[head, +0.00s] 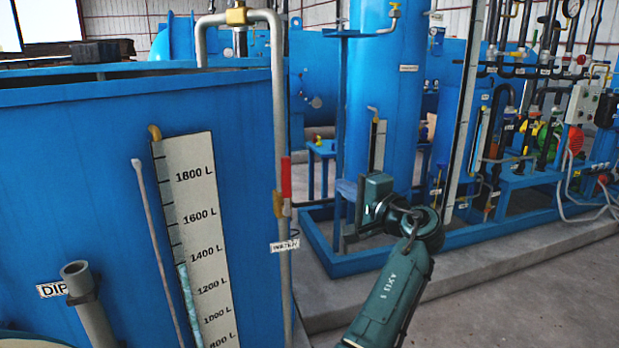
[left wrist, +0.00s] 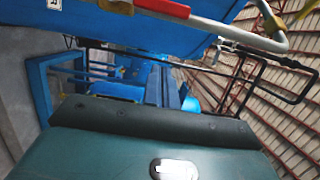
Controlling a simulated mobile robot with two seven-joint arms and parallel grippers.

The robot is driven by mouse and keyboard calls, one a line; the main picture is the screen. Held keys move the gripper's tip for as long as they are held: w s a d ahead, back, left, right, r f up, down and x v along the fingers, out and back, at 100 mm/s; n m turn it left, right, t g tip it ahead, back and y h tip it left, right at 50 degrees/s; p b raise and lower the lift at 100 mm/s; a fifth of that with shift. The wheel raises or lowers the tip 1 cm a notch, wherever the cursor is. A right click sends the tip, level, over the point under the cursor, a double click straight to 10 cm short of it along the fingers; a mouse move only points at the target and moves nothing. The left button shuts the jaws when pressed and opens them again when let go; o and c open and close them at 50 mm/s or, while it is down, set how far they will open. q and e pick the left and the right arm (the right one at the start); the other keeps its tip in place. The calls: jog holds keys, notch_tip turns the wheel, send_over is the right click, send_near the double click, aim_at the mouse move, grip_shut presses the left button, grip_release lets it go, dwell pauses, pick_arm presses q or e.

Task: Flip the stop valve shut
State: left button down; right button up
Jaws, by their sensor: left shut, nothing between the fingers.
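The stop valve has a red lever (head: 286,178) and a brass body (head: 278,205), on a grey vertical pipe (head: 281,110) beside the big blue tank. The lever points up, along the pipe. In the left wrist view the red lever (left wrist: 165,8) lies along the grey pipe at the top edge. My left gripper (head: 362,208) is to the right of the valve and a little lower in the head view, apart from it. It is shut and empty; its fingers are small and hard to make out. The left wrist view shows mostly its teal housing (left wrist: 150,150). My right gripper is not in view.
The blue tank (head: 80,190) with a litre scale (head: 197,220) fills the left. A small "inlet" type tag (head: 285,245) hangs on the pipe below the valve. A blue column (head: 385,110) and a blue-edged skid (head: 330,255) stand behind my arm. Grey floor shows at right.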

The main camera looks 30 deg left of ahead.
aim_at(286, 186)
pick_arm(q)
jog(key=w+a+p, duration=0.1)
jog(key=a+p, duration=0.2)
jog(key=a, duration=0.8)
jog(key=shift+w+a, duration=0.2)
jog(key=shift+a, duration=0.05)
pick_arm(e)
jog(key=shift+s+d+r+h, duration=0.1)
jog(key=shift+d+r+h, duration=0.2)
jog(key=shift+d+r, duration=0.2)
pick_arm(q)
jog(key=shift+a, duration=0.15)
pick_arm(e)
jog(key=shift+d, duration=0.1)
